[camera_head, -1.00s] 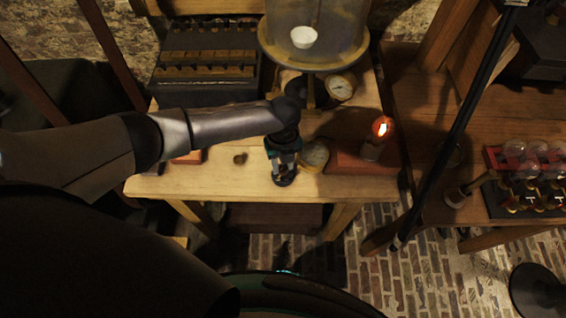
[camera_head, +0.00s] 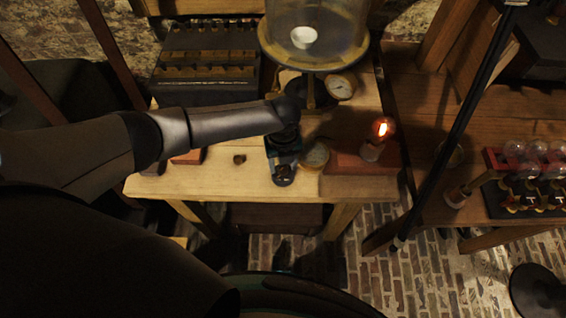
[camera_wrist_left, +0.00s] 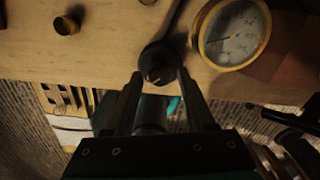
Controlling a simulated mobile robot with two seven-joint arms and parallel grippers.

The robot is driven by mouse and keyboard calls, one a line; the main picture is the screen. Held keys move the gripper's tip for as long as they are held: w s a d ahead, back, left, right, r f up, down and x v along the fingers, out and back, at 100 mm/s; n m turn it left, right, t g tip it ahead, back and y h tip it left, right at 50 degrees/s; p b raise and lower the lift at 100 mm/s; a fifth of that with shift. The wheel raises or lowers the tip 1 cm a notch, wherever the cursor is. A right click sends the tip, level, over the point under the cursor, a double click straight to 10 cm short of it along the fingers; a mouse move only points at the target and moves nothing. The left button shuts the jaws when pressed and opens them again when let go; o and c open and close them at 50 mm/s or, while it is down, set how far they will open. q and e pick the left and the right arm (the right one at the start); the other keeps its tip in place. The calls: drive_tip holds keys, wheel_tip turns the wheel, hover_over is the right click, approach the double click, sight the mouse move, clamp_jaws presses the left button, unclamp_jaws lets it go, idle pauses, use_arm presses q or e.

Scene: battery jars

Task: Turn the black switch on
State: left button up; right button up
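The black switch (camera_wrist_left: 158,62) shows in the left wrist view as a dark rounded knob with a thin dark stem running up from it, near the bench's front edge. My left gripper (camera_wrist_left: 160,76) is open, with one finger on each side of the knob. I cannot tell whether the fingers touch it. In the head view my left gripper (camera_head: 283,172) is over the bench's front edge and mostly hides the switch. My right gripper is in neither view.
A round dial gauge (camera_wrist_left: 235,33) is close on the right of the switch. A glowing bulb (camera_head: 383,129) stands farther right. A small brass knob (camera_head: 239,159) sits left of the gripper. A glass jar stand (camera_head: 315,62) is behind. Bare wood (camera_head: 220,183) lies left.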

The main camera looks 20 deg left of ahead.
sight(283, 168)
use_arm(q)
drive_tip(key=shift+o, duration=0.7)
wheel_tip(283, 168, up, 15)
drive_tip(key=p, duration=0.2)
drive_tip(key=shift+r, duration=0.15)
